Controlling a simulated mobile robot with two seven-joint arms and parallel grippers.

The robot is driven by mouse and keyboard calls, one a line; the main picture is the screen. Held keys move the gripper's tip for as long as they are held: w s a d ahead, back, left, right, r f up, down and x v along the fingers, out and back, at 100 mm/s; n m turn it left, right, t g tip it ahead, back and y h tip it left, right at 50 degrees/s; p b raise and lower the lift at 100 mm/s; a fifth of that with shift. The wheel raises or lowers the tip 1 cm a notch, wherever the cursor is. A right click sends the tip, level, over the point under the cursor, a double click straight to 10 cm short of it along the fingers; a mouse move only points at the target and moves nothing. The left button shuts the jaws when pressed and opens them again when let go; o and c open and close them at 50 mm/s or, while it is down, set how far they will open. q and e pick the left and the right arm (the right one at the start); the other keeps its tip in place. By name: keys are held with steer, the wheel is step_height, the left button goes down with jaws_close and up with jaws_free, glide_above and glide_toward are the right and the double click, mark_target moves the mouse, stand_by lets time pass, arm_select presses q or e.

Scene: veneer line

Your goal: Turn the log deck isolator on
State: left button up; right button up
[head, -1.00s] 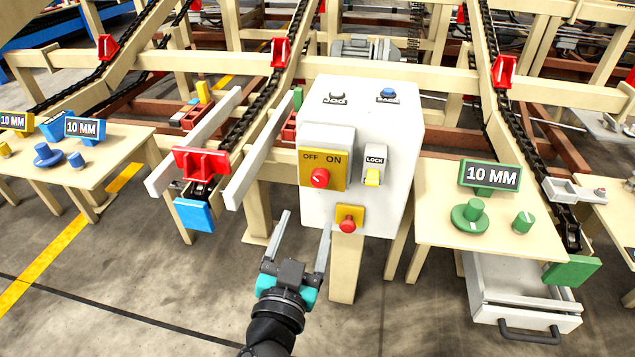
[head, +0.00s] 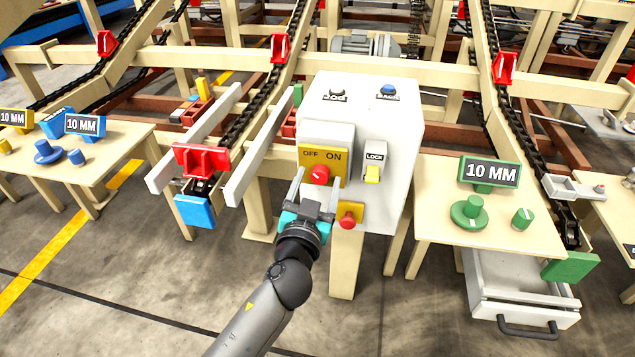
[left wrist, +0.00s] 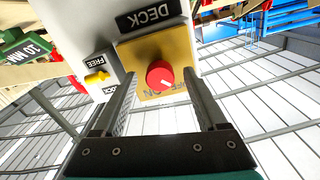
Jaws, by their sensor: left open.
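The isolator is a red round knob (head: 319,174) on a yellow plate (head: 338,159) marked OFF at left and ON at right, on the front of a white cabinet (head: 397,140). My left gripper (head: 318,183) is open just in front of it. In the left wrist view the knob (left wrist: 160,75) shows between the fingers (left wrist: 160,88), with a gap on both sides. A small white mark shows on the knob's face. Beside it is a yellow LOCK lever (head: 373,175), also visible in the left wrist view (left wrist: 97,77). My right gripper is not in view.
A red button (head: 347,220) on a small yellow plate sits below the knob, close to my left gripper. Dark and blue buttons (head: 388,92) are on the cabinet top. A table (head: 430,228) with green parts stands at right, above an open drawer (head: 525,300).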

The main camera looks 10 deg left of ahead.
arm_select(q)
jaws_close()
stand_by(0.7)
